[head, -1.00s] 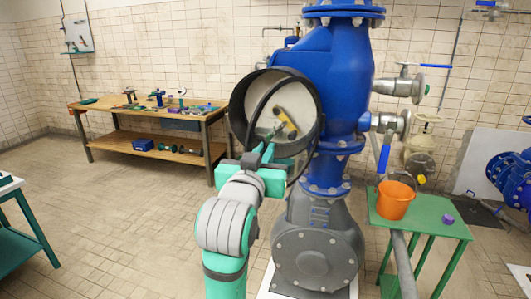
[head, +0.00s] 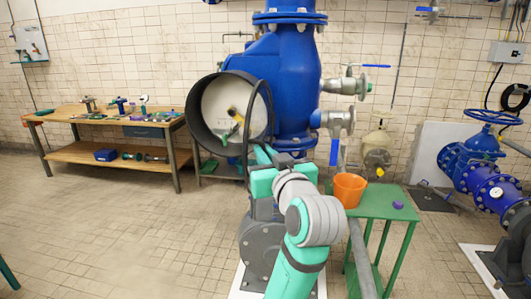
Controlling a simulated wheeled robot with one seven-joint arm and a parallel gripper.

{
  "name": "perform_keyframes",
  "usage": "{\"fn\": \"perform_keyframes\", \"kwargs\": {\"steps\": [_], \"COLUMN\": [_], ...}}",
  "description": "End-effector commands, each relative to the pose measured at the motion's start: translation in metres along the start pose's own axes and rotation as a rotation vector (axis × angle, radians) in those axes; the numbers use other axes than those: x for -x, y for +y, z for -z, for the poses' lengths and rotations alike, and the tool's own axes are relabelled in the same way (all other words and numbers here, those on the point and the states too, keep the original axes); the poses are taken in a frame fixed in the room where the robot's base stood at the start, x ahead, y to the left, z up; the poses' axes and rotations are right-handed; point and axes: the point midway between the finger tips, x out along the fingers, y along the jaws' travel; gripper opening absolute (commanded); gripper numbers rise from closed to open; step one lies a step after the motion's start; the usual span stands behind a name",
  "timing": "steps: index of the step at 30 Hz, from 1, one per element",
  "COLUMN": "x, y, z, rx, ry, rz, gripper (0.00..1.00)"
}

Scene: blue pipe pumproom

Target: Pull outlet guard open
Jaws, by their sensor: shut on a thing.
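The outlet guard (head: 270,108) is a thin black hoop at the right side of the round outlet. It stands swung out from the mouth at an angle, seen nearly edge-on. The outlet (head: 197,120) is a wide dark drum with a pale inside on the blue pump body (head: 296,90). A yellow piece (head: 235,115) and a green piece (head: 227,135) show inside it. My green gripper (head: 262,152) is at the lower part of the hoop and shut on it. My wrist and the hoop partly hide the fingertips.
A green table (head: 385,203) with an orange bucket (head: 349,190) and a small purple item (head: 398,204) stands close to the right of my arm. A wooden workbench (head: 75,153) with tools is at the back left.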

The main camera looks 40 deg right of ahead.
Motion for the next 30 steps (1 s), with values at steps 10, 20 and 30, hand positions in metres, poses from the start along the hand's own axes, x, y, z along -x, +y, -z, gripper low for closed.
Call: {"fn": "perform_keyframes", "kwargs": {"steps": [10, 20, 30], "x": [-0.002, -0.001, 0.027], "y": [0.004, 0.002, 0.002], "z": [0.001, 0.000, 0.001], "rx": [-0.002, -0.001, 0.001], "ry": [0.002, 0.001, 0.003], "rz": [-0.004, -0.001, -0.003], "gripper": [0.00, 0.27, 0.27]}}
